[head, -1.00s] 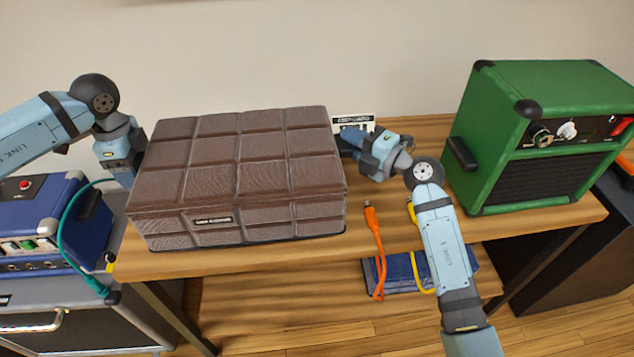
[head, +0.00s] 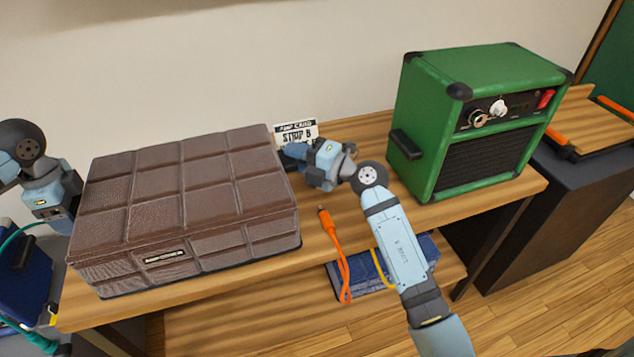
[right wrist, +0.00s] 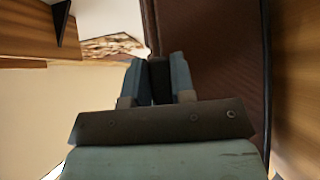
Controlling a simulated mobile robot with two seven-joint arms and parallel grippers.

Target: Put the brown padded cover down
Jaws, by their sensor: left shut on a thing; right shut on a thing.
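The brown padded cover (head: 190,195) is a quilted, box-shaped cover with a small label on its front, at the left of the wooden bench in the head view. Its dark lower edge is at or very near the bench top; I cannot tell whether it touches. My left gripper (head: 72,205) is at its left side, shut on the cover, with its fingertips partly hidden. My right gripper (head: 290,158) is shut on the cover's right side. In the right wrist view the fingers (right wrist: 158,75) are against the brown cover (right wrist: 210,60).
A green amp (head: 470,120) stands on the bench (head: 350,180) to the right. A sign card (head: 297,131) stands behind my right gripper. An orange cable (head: 335,250) hangs over the front edge. A blue item (head: 350,284) lies on the lower shelf.

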